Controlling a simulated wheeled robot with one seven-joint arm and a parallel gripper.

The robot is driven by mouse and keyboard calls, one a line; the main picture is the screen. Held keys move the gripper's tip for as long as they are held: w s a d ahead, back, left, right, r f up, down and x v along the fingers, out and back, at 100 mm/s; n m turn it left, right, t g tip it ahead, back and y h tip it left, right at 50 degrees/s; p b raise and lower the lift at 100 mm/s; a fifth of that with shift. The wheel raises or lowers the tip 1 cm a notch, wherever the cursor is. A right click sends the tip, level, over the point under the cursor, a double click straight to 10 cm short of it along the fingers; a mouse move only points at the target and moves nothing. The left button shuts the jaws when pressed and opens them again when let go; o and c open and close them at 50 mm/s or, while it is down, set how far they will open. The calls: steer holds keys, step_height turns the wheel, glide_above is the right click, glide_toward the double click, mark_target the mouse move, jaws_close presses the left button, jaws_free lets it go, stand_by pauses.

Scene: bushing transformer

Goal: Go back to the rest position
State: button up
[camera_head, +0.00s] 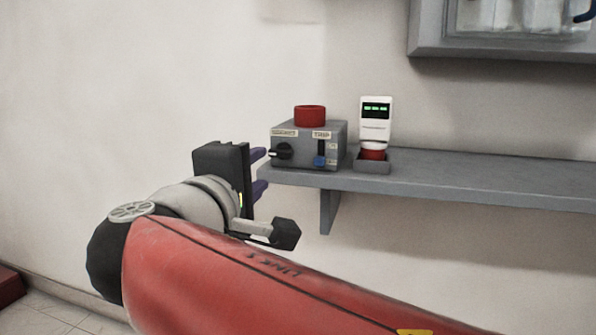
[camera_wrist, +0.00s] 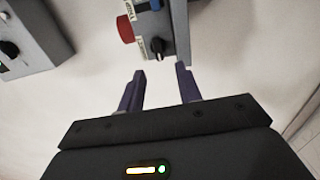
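My gripper (camera_head: 262,171) is at the left end of a grey wall shelf, in front of a grey control box (camera_head: 308,150). Its two purple fingers are apart with nothing between them. In the wrist view my gripper (camera_wrist: 160,88) is also open and empty, and the control box (camera_wrist: 168,28) lies beyond the fingertips. The box has a red round top (camera_head: 310,116), a black knob (camera_head: 282,151) and a blue knob (camera_head: 319,161). I cannot tell from the head view whether a finger touches the box.
The grey shelf (camera_head: 470,178) runs right along the wall, mostly bare. A white device with a green display (camera_head: 376,122) stands in a small grey holder beside the box. A grey cabinet (camera_head: 430,45) hangs at upper right. The wall at left is clear.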

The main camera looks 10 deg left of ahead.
steer(key=d+f+m+g+h+p, duration=0.2)
steer(key=d+f+m+g, duration=0.25)
steer(key=d, duration=0.65)
steer(key=d+f+m+g+h+p, duration=0.25)
steer(key=d+f, duration=0.35)
steer(key=d, duration=0.5)
steer(key=s+d+f+m+g+y+p, duration=0.3)
steer(key=s+d+f+m+g+y, duration=0.2)
steer(key=s+d+f+m, duration=0.3)
steer(key=s+f+m+y, duration=0.1)
steer(key=s+f+m, duration=0.1)
steer(key=s+f, duration=0.1)
steer(key=shift+s+d, duration=0.25)
steer(key=shift+d, duration=0.05)
